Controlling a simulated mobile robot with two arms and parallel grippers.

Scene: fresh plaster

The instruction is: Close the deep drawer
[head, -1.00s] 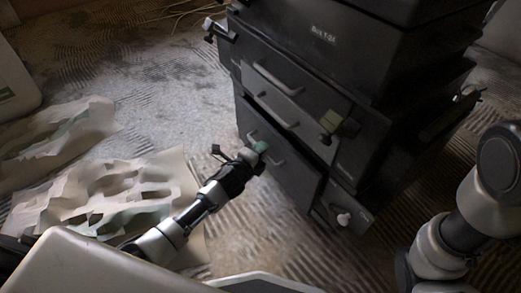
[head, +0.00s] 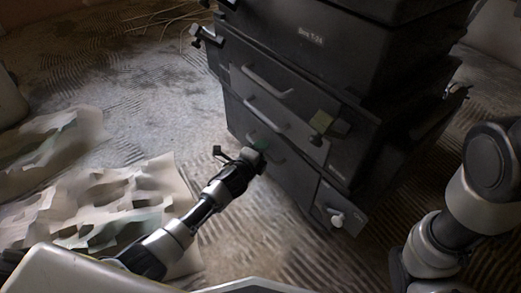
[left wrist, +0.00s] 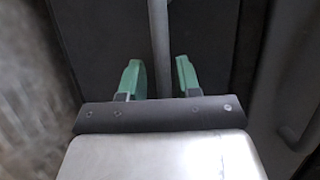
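A dark cabinet (head: 355,75) with several drawers stands at the upper right of the head view. Its large lower drawer front (head: 290,178), likely the deep drawer, has a grey bar handle (head: 277,157); how far it stands out is hard to tell. My left gripper (head: 262,150) is at this handle. In the left wrist view, the green fingertips of the left gripper (left wrist: 158,78) are apart, one on each side of the handle bar (left wrist: 159,45), with gaps on both sides. My right arm shows at the right edge; its gripper is out of view.
Two upper handles (head: 267,82) sit above the lower one. A small front with a white knob (head: 337,219) is at its right. Crumpled, torn paper sheets (head: 105,205) lie on the floor at left. The ridged floor (head: 150,110) behind them is mostly clear.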

